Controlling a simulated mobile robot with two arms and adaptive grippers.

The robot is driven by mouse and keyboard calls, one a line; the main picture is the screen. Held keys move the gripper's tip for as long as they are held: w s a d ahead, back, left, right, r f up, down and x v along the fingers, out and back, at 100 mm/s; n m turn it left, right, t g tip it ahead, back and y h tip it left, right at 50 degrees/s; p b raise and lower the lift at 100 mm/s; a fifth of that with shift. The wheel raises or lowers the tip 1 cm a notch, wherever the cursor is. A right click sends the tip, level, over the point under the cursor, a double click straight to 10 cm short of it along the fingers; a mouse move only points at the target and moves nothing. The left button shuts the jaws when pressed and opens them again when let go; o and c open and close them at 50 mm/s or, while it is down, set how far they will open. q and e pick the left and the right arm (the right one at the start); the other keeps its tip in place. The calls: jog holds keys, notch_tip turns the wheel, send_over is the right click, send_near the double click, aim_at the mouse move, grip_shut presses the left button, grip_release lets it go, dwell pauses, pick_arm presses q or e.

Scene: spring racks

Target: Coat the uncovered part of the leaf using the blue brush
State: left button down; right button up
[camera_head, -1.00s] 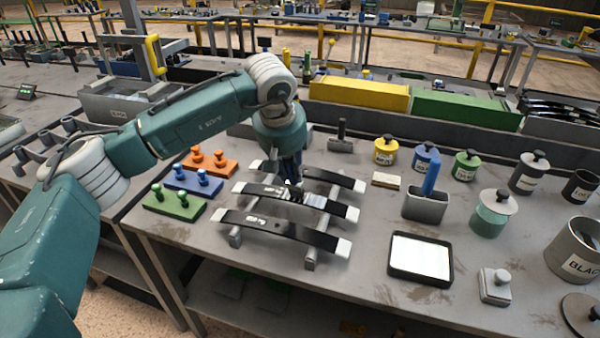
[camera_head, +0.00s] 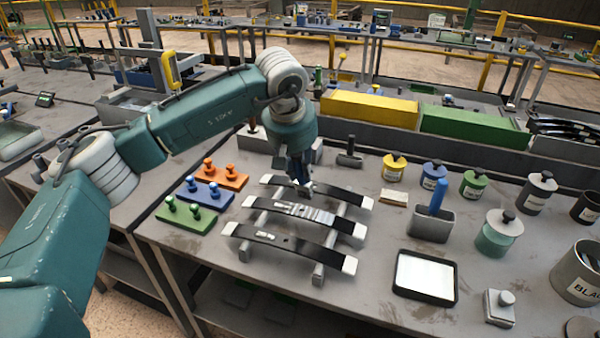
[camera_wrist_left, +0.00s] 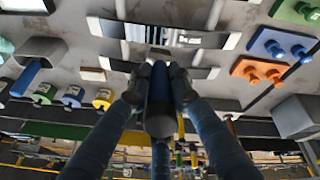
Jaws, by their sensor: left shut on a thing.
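Three black curved leaves with white ends lie across grey rails. The middle leaf (camera_head: 262,205) has a pale striped patch along its centre and is dark toward both ends. The near leaf (camera_head: 285,246) and the far leaf (camera_head: 337,196) are mostly dark. My left gripper (camera_head: 301,182) is shut on a dark blue cylindrical handle (camera_wrist_left: 160,88), seen in the left wrist view. It is over the far leaf; whether the tool touches it I cannot tell. A blue-handled tool (camera_head: 438,195) stands in a grey holder (camera_head: 431,227) to the right. My right gripper is not in view.
Orange (camera_head: 222,180), blue (camera_head: 210,196) and green (camera_head: 190,219) knobbed blocks lie left of the rails. A black-rimmed white tray (camera_head: 399,289), labelled pots (camera_head: 499,236) and a cream block (camera_head: 393,197) are to the right. Yellow (camera_head: 368,108) and green (camera_head: 470,125) boxes stand behind.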

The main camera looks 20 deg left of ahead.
aim_at(300, 156)
pick_arm(q)
jog(key=shift+r, duration=0.25)
jog(key=shift+r+p, duration=0.85)
jog(key=shift+r, duration=0.7)
jog(key=shift+f, duration=0.1)
